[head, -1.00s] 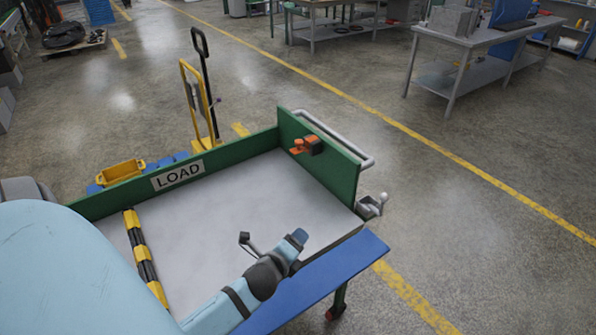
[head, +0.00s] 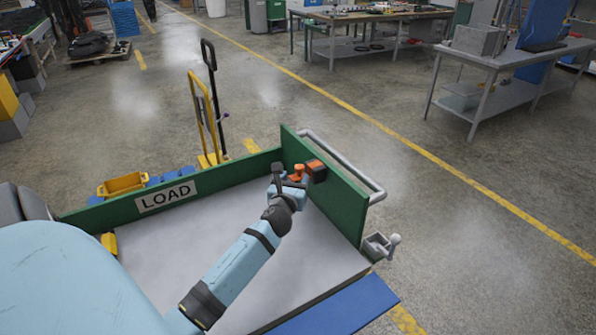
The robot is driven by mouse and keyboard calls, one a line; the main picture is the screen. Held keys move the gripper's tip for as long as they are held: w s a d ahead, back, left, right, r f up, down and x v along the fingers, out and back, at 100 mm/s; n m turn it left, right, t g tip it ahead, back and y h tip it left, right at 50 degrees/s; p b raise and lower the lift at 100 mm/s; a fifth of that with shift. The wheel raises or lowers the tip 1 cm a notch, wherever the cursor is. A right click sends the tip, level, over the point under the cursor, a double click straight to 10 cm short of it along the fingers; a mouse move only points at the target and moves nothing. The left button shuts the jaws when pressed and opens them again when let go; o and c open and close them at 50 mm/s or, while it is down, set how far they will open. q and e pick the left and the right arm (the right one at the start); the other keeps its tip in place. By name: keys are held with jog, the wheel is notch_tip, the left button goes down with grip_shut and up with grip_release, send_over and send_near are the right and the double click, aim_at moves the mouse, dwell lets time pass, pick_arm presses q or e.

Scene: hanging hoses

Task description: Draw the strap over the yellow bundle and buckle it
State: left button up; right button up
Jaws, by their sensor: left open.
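A black-and-orange fitting (head: 315,170) sits on the inside of the green end wall, with an orange piece (head: 297,173) beside it. I cannot tell whether this piece is the strap's end or the buckle. My left gripper (head: 283,180) is open right at the orange piece and partly overlaps it; I cannot tell whether they touch. Only a small yellow end of the yellow-and-black bundle (head: 109,243) shows at the left of the bed, the remainder hidden behind my pale blue body part. No strap run is visible across the bed. My right gripper is out of view.
The grey bed (head: 200,245) is bounded by a green side wall with a LOAD sign (head: 166,196) and a green end wall (head: 335,205) with a grey rail outside. A blue ledge (head: 345,305) is at the front. A yellow hand truck (head: 205,120) stands behind.

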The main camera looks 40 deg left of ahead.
aim_at(298, 170)
pick_arm(q)
jog(key=shift+x, duration=2.25)
jog(key=shift+c, duration=0.2)
grip_shut()
